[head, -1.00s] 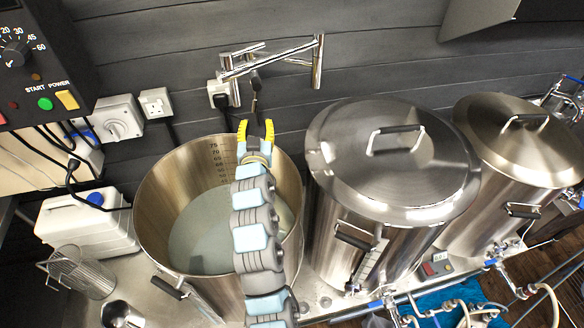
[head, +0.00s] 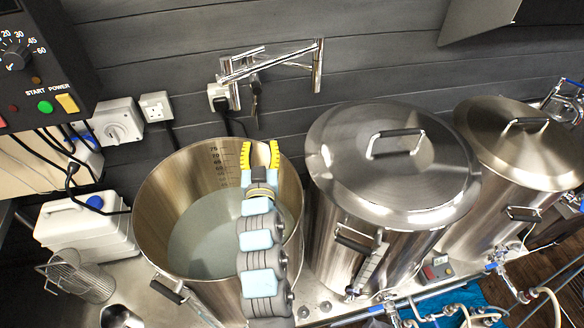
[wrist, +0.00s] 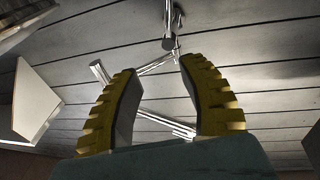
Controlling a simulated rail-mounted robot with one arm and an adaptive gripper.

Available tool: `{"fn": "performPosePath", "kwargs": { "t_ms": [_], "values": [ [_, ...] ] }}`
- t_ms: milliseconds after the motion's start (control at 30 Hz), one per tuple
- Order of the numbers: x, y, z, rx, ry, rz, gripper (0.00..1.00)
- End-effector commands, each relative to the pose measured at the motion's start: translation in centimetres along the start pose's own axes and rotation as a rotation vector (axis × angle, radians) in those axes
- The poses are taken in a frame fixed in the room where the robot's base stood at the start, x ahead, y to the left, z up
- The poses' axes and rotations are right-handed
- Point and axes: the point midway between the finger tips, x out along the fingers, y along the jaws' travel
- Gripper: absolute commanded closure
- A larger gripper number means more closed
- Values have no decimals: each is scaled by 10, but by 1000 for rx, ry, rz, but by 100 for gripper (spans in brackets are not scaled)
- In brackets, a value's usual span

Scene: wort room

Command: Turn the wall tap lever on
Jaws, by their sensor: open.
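The wall tap (head: 268,63) is a folded chrome pipe on the dark plank wall, above the open pot. A small dark lever (head: 256,97) hangs down near its left end. My gripper (head: 260,146) has yellow ribbed fingers, open and empty, over the far rim of the open pot, below the lever and apart from it. In the wrist view my open gripper (wrist: 160,98) points up toward the wall, with the chrome tap pipes (wrist: 155,112) showing beyond and between the fingers. I cannot clearly tell the lever in the wrist view.
The open pot (head: 160,205) with cloudy liquid stands under my arm. A lidded steel pot (head: 345,170) stands close on the right, another (head: 520,150) beyond it. A control box (head: 45,60) hangs at upper left.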

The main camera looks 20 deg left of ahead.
Motion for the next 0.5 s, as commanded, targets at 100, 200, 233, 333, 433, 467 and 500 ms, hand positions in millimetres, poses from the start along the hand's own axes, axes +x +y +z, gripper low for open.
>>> {"fn": "performPosePath", "kwargs": {
  "t_ms": [100,200,233,333,433,467,500],
  "values": [
    [-4,6,-5,-3,41,-3,59],
    [-9,12,-9,-7,82,-7,59],
    [-10,13,-10,-8,92,-7,59],
    [-15,18,-13,-10,131,-9,59],
    [-22,24,-16,-13,168,-10,59],
    [-24,25,-16,-14,179,-10,59],
    [-26,27,-17,-15,192,-9,59]
  ]
}}
